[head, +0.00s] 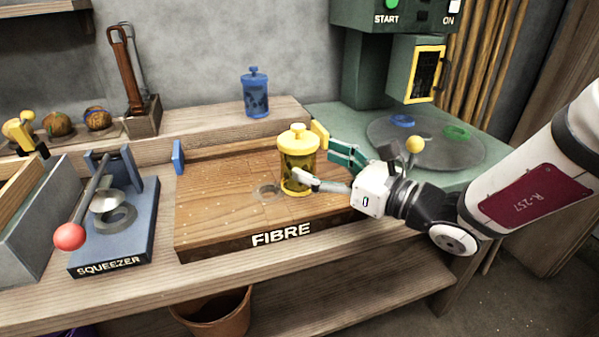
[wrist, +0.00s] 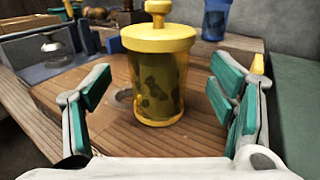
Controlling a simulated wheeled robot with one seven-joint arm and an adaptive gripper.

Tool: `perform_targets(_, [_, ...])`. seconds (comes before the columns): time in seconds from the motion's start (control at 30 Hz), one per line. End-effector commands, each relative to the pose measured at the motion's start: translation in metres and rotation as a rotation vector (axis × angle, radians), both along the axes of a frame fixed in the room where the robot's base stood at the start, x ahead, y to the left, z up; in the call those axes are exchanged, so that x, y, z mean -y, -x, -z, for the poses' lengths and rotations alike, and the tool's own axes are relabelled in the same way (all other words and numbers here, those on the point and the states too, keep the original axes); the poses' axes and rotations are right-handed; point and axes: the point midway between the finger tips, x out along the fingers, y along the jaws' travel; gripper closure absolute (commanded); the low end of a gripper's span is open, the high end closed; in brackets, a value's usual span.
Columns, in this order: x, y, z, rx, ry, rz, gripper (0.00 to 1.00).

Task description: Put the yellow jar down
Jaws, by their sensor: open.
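The yellow jar (head: 298,160) stands upright on the wooden board marked FIBRE (head: 220,222), just right of a round hollow in the board. It has a yellow lid with a knob, and dark pieces show through its see-through wall. My gripper (head: 328,170) is open and comes at the jar from the right. In the wrist view the jar (wrist: 158,80) stands between and beyond the spread fingers of my gripper (wrist: 162,105), with a gap on each side. The jar's base appears to rest on the board.
A blue jar (head: 255,93) stands on the raised back ledge. The squeezer (head: 115,215) with its red-knobbed lever is to the left. The green machine with a round plate (head: 385,140) stands to the right, behind my arm. The board's left part is clear.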

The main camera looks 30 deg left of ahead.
Motion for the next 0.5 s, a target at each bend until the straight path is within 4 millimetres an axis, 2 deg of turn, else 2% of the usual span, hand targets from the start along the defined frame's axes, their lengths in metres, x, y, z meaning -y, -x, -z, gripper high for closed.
perform_targets(0.3, [-0.041,-0.005,0.001,0.001,-0.001,-0.002,0.23])
perform_targets(0.5, [-0.051,-0.007,0.000,0.001,0.000,0.000,0.23])
